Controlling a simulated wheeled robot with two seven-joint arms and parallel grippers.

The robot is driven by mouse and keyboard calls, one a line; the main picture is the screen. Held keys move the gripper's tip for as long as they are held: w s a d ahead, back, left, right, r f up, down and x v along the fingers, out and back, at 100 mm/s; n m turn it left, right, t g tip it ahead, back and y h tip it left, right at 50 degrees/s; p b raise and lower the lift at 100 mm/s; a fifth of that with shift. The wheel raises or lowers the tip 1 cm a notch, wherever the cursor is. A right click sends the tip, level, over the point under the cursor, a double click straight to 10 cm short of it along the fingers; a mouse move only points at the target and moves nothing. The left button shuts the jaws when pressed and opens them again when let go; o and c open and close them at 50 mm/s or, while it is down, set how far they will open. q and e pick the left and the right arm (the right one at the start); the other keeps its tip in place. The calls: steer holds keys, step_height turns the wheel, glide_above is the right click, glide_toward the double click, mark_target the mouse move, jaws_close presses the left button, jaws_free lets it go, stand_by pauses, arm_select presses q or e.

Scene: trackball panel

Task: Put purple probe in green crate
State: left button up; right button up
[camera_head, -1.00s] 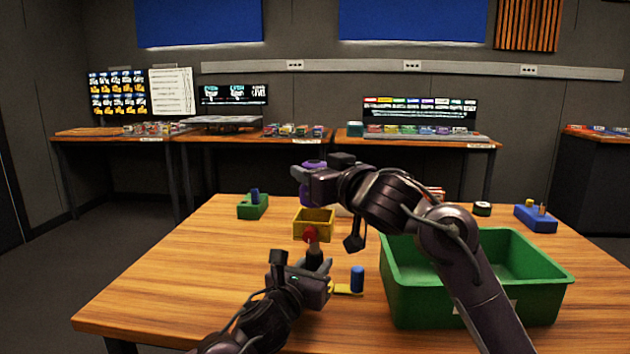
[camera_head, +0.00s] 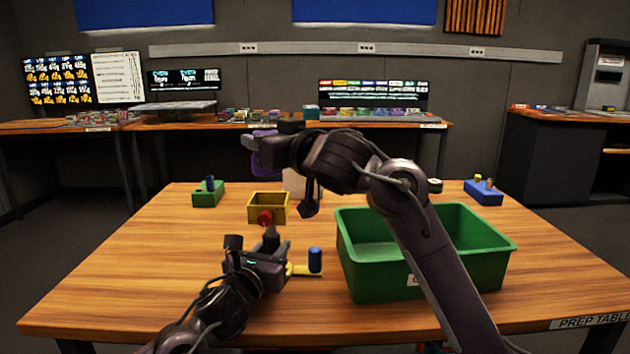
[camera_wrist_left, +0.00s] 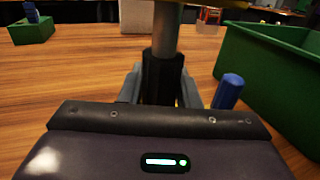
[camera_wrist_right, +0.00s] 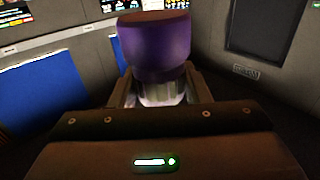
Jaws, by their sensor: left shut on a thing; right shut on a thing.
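The purple probe (camera_wrist_right: 155,45) is in my right gripper (camera_wrist_right: 160,90), which is shut on its pale lower end. In the head view the purple probe (camera_head: 264,160) is up in the air beyond the yellow box, partly hidden by the gripper. The green crate (camera_head: 430,278) stands open on the table at right; my right arm crosses in front of it. The probe is left of the crate and not over it. My left gripper (camera_head: 271,242) is shut on a black-handled tool (camera_wrist_left: 162,78) with a grey shaft; a red end (camera_head: 265,217) shows above it.
A yellow strip with a blue cylinder (camera_head: 315,260) lies between my left gripper and the crate. The left part of the wooden table (camera_head: 130,265) is clear.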

steer(key=shift+d, duration=0.1)
steer(key=s+d+f+m+t+h, duration=0.1)
steer(key=d+f+m+h, duration=0.2)
steer(key=d, duration=0.9)
steer(key=d+m+t+h, duration=0.2)
steer(key=d+h, duration=0.3)
steer(key=d, duration=0.7)
steer(key=s+d+f+m+t+h, duration=0.1)
steer(key=d+f+m+h, duration=0.15)
steer(key=d, duration=1.05)
step_height(320, 180, down, 10)
steer(key=h, duration=0.1)
steer(key=shift+d+r, duration=0.15)
steer(key=shift+r, duration=0.1)
steer(key=shift+m, duration=0.35)
